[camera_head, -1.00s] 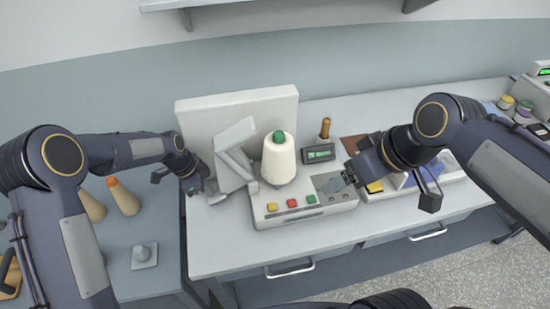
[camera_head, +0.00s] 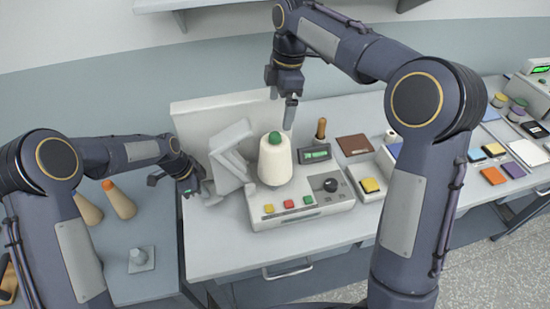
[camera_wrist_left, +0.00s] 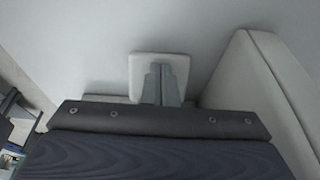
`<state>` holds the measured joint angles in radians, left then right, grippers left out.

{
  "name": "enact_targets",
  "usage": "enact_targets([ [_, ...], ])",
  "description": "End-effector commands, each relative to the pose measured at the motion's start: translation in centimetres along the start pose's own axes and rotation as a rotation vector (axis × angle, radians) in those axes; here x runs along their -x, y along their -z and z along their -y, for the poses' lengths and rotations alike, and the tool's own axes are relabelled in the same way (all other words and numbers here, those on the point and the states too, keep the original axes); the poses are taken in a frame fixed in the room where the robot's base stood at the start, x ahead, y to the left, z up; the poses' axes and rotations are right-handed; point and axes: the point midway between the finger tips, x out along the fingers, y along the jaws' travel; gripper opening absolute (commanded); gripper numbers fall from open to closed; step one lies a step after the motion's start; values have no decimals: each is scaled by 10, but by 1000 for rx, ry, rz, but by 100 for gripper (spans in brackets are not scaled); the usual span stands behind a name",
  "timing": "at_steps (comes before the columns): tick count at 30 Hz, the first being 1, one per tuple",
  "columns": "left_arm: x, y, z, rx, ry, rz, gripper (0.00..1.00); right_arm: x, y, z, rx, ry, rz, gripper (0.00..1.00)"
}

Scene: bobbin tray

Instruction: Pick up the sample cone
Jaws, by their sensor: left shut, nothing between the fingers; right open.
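A cream cone of yarn (camera_head: 275,164) with a green top stands upright on the grey bench machine (camera_head: 310,214) in the head view. Two tan cones (camera_head: 118,200), one with an orange tip, stand on the bluish table at the left; which one the task means is not marked. My right gripper (camera_head: 289,115) is open and empty, pointing down above and just right of the cream cone's top. My left gripper (camera_head: 205,194) is shut and empty, low beside the grey angled bracket (camera_head: 230,160). In the left wrist view its fingers (camera_wrist_left: 161,88) lie against a pale square plate.
A wooden-handled tool (camera_head: 320,129) and a small display box (camera_head: 315,153) stand right of the cone. A white panel (camera_head: 190,113) rises behind. Coloured swatches and jars lie at the right. The front of the white table is clear.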

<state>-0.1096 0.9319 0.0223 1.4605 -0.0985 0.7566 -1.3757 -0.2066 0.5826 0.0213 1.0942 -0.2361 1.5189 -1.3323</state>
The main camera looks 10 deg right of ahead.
Motion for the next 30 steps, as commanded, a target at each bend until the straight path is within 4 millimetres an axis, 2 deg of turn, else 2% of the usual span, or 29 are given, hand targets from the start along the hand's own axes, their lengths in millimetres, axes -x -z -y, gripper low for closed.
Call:
enact_targets([
  [1, -1, 0, -1, 0, -2, 0, 0, -11, -1, 1, -1, 5, 1, 98],
  [6, -1, 0, -1, 0, -3, 0, 0, -39, 0, 1, -3, 4, 1, 98],
  [14, -1, 0, -1, 0, -3, 0, 0, -60, 1, 2, -4, 2, 0, 98],
  [21, -1, 0, -1, 0, -3, 0, 0, -95, 3, 3, -4, 2, 0, 98],
  [30, -1, 0, -1, 0, -3, 0, 0, -102, 3, 3, -4, -2, -1, 98],
])
